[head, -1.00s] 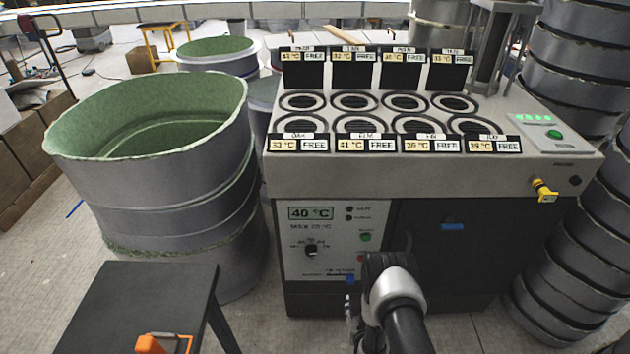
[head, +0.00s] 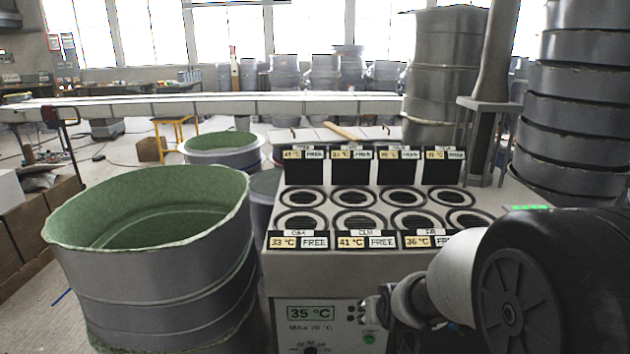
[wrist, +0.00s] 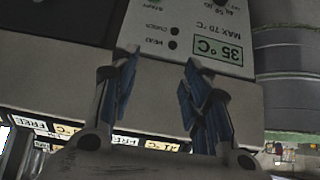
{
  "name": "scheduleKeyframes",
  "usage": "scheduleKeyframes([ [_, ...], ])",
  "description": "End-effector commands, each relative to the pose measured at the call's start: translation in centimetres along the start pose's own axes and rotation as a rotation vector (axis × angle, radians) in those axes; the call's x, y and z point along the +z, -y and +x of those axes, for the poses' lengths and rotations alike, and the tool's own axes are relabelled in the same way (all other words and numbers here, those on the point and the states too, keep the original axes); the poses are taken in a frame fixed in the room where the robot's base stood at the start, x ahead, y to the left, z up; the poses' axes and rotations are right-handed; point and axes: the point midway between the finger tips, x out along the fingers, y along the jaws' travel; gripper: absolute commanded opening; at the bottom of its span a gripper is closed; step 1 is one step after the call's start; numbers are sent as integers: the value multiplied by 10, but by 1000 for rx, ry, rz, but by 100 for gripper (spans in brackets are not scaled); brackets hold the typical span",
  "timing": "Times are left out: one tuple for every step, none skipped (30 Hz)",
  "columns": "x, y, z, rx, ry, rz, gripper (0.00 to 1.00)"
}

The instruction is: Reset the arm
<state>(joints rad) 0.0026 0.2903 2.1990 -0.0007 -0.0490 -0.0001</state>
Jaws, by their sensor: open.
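My arm reaches in from the lower right of the head view, in front of the grey heating unit (head: 300,268). My gripper (wrist: 158,92) shows in the wrist view with its two blue-padded fingers apart and nothing between them. It faces the front of the unit, near the control panel (wrist: 195,30), whose display reads 35 °C. In the head view the gripper end is small and partly hidden by my own arm beside the panel display (head: 311,313). My arm also hides the unit's right side.
A large grey mould with a green inside (head: 150,215) stands left of the unit. A smaller one (head: 222,146) is behind it. Stacked grey rings (head: 575,110) rise at the right. A long white bench (head: 200,108) crosses the back. Open floor shows at the far left.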

Motion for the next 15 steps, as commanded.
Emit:
scheduleKeyframes([
  [-2, 0, -30, 0, 9, 0, 43],
  [0, 0, -45, 0, 22, 0, 43],
  [5, 0, -65, 0, 40, 0, 43],
  [9, 0, -80, 0, 53, 0, 43],
  [13, 0, -95, 0, 65, 0, 43],
  [20, 0, -114, 0, 82, 0, 43],
  [26, 0, -129, 0, 96, 0, 43],
  [33, 0, -143, 0, 108, 0, 43],
  [42, 0, -161, 0, 126, 0, 43],
  [50, 0, -174, 0, 139, 0, 43],
  [59, 0, -187, 0, 152, 0, 43],
  [71, 0, -204, 1, 169, 0, 43],
  [80, 0, -216, 1, 183, 0, 43],
  [89, 0, -226, 1, 195, 0, 43],
  [101, 0, -240, 1, 211, 0, 43],
])
